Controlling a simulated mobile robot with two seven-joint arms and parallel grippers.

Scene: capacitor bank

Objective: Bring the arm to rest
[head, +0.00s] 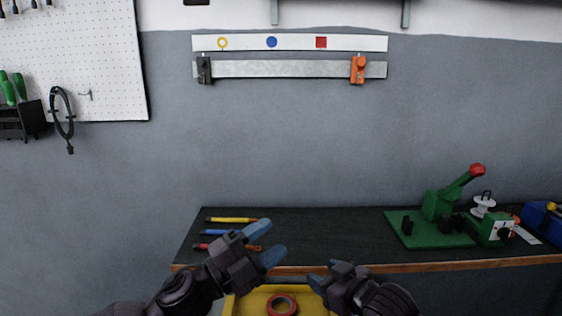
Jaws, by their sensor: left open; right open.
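My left gripper (268,242) is open and empty, over the front edge of the dark workbench (330,235). My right gripper (325,280) is open and empty, low in front of the bench edge, by the right side of a yellow tray (232,304). The two grippers are apart from each other. My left gripper hides part of the screwdriver-like tools behind it.
A red tape ring (281,305) lies in the tray. Yellow (230,220), blue (215,232) and red (203,246) tools lie at the bench's left. A green press (440,220) stands at right. A wall rail (285,69) holds black (204,70) and orange (358,69) clamps. The bench's middle is clear.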

